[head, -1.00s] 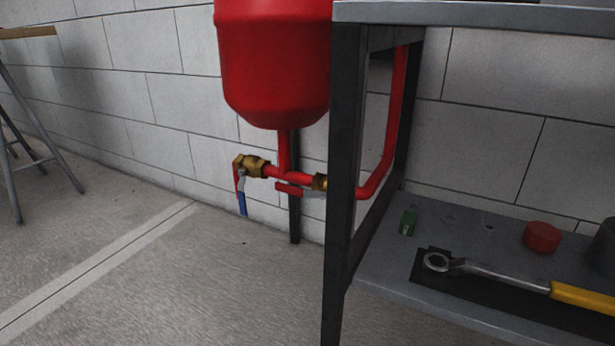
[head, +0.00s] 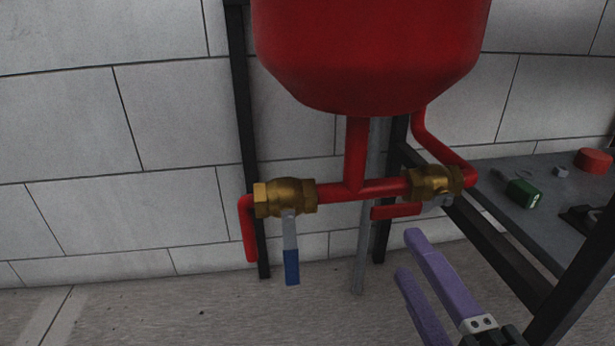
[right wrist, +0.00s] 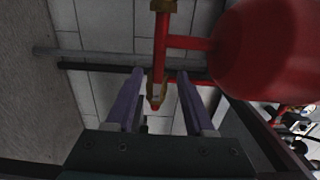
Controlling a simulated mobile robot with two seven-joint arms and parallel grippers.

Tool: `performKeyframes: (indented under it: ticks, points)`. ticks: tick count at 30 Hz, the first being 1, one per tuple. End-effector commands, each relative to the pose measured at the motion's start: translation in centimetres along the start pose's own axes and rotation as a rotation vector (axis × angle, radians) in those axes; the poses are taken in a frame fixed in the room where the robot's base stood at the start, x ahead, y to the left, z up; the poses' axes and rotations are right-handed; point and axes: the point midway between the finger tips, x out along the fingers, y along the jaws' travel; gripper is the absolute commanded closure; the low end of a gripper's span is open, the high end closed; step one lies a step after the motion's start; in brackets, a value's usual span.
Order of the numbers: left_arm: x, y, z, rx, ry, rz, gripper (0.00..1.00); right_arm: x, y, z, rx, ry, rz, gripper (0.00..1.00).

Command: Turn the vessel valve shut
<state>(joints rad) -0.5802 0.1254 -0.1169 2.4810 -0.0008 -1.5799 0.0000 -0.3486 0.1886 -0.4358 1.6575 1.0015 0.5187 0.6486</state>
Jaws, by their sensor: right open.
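The red vessel (head: 370,50) hangs above a red pipe with a brass valve at each side. The right brass valve (head: 436,182) has a red lever (head: 396,211) lying roughly along the pipe, pointing left. The left brass valve (head: 285,196) has a blue-ended lever (head: 291,266) hanging straight down. My right gripper (head: 408,254) is open and empty, with purple fingers below the red lever and apart from it. In the right wrist view a brass valve (right wrist: 157,86) shows between the open fingers (right wrist: 160,73), farther off. My left gripper is out of view.
A dark metal bench frame (head: 500,255) stands at the right, close to my right gripper. Its lower shelf (head: 500,207) holds a green item (head: 523,194) and a red round item (head: 594,160). A block wall (head: 160,130) is behind the pipe. The floor at left is clear.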

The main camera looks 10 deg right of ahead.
Motion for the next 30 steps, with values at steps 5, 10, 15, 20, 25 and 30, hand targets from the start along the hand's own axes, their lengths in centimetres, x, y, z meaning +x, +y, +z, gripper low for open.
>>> performKeyframes:
  ticks: [5, 10, 15, 20, 25, 30]
  points:
    - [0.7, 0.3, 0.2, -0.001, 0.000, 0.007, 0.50, 1.6, 0.2, -0.2, 0.008, 0.012, -0.005, 0.46]
    - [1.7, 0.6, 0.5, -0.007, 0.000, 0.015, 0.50, 4.9, 0.2, -0.2, 0.008, 0.011, -0.006, 0.46]
    - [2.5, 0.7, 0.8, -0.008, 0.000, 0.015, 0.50, 7.9, 0.1, -0.2, 0.007, 0.008, -0.006, 0.46]
    - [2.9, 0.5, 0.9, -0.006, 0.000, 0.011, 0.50, 9.5, 0.1, -0.2, 0.005, 0.008, -0.003, 0.46]
    - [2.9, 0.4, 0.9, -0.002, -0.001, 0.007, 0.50, 9.9, 0.0, -0.2, 0.005, 0.007, -0.002, 0.46]
    - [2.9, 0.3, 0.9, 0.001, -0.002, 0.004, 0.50, 9.9, 0.0, -0.2, 0.005, 0.007, -0.001, 0.47]
